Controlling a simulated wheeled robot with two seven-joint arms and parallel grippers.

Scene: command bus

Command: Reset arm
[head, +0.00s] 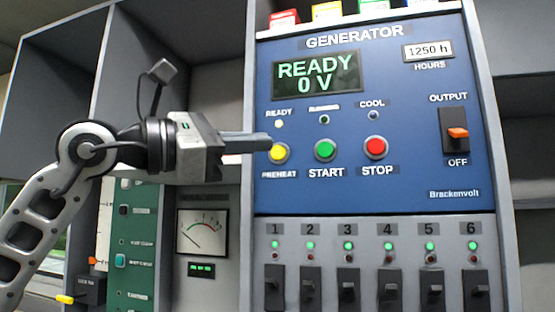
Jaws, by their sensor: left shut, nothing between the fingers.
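My left arm comes in from the left, and my left gripper (262,143) is shut and empty. Its fingertips point right and lie in front of the generator panel (405,175), overlapping the top edge of the yellow PREHEAT button (279,153) in the picture. I cannot tell whether they touch it. The green START button (325,151) and red STOP button (375,149) are to the right, clear of the gripper. The display (317,76) reads READY 0 V. The yellow READY lamp is just above the fingertips. My right gripper is not in view.
The OUTPUT switch (456,132) with its orange lever is at the right, above the word OFF. Numbered breaker switches (348,290) line the bottom, with green lamps above them. A gauge (202,233) and a green panel (133,250) lie below my arm. Dark shelves are on both sides.

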